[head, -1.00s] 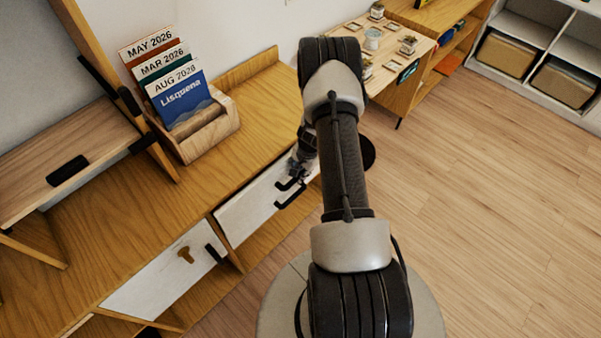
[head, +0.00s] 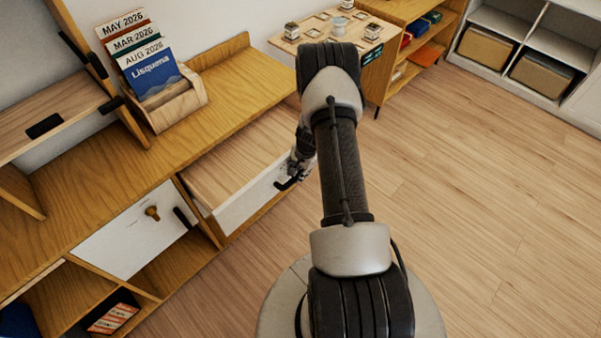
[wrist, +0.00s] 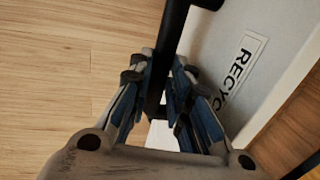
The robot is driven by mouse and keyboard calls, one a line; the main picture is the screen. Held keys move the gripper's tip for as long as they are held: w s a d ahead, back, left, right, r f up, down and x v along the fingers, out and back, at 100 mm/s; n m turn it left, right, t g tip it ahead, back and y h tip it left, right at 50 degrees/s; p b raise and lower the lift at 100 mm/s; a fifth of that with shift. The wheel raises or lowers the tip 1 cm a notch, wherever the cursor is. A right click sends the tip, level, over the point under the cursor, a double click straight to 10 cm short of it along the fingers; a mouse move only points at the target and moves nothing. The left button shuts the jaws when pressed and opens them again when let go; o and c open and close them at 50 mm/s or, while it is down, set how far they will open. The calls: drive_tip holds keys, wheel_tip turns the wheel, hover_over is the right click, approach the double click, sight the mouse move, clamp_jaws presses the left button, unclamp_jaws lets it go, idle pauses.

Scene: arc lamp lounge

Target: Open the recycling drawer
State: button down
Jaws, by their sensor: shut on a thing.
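The recycling drawer (head: 243,205) has a white front and stands pulled out of the wooden cabinet, its pale wood inside showing in the head view. In the wrist view its white front (wrist: 218,38) carries a label (wrist: 240,70) of which "RECYC" can be read. My gripper (wrist: 163,82) is shut on the black bar handle (wrist: 172,32) of this drawer, with a finger on each side of the bar. In the head view my gripper (head: 290,180) is at the right part of the drawer front, partly hidden by my arm.
A second white drawer front (head: 125,235) with a brass knob is closed to the left. A wooden holder (head: 180,105) with calendar cards stands on the cabinet top. A small table (head: 345,42) with pots is behind. The wood floor (head: 480,200) on the right is clear.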

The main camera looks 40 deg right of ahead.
drive_tip(key=c, duration=1.8)
unclamp_jaws()
drive_tip(key=shift+w, duration=0.1)
drive_tip(key=r, duration=0.4)
drive_tip(key=s+r, duration=0.1)
drive_tip(key=r, duration=0.3)
drive_tip(key=s+r, duration=0.1)
drive_tip(key=r, duration=0.3)
drive_tip(key=shift+s+d, duration=0.1)
drive_tip(key=shift+s, duration=0.05)
drive_tip(key=shift+f, duration=0.1)
